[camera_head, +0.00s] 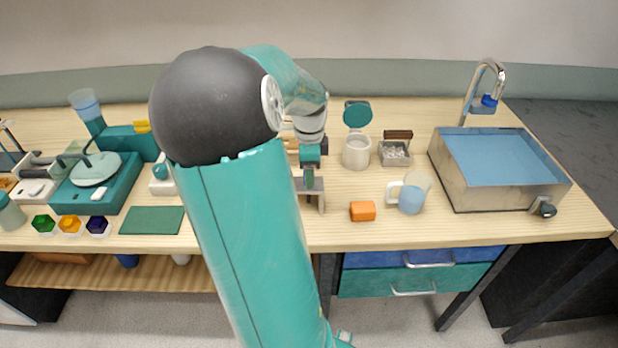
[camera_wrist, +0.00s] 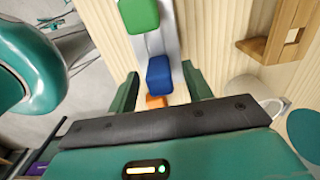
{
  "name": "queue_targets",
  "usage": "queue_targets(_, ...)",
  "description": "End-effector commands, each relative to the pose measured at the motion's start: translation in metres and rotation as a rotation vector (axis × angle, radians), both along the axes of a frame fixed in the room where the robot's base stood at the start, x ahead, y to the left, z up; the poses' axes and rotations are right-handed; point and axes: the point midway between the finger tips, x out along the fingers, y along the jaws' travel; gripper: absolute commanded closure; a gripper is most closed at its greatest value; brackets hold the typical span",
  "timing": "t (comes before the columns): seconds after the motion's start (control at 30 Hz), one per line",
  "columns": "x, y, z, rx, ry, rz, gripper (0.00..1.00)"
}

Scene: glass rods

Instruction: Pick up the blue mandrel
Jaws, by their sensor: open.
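In the wrist view the blue mandrel's block-like end (camera_wrist: 159,75) lies between the two fingers of my open gripper (camera_wrist: 160,70). A gap shows on each side of it. A green block-like end (camera_wrist: 138,14) is beyond it, and an orange one (camera_wrist: 156,101) is nearer, partly hidden by my gripper body. They line up along a grey strip (camera_wrist: 171,36). In the head view my gripper (camera_head: 310,180) points down at a grey stand (camera_head: 320,192) on the bench. My arm hides much of that spot there, and I cannot make out the blue mandrel.
Right of my gripper stand a white pot (camera_head: 356,152) with a raised teal lid (camera_head: 357,114), a metal box (camera_head: 396,153), an orange block (camera_head: 362,211) and a mug (camera_head: 412,194). A sink (camera_head: 450,180) is farther right. A green mat (camera_head: 152,220) lies left.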

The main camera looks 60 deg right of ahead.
Motion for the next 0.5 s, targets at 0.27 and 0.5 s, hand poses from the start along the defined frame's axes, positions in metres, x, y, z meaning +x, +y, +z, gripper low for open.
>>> queue_targets(0.27, 0.0001, 0.0002, 0.0004, 0.000, 0.000, 0.001, 0.87)
queue_targets(0.5, 0.0002, 0.0001, 0.0005, 0.000, 0.000, 0.001, 0.99)
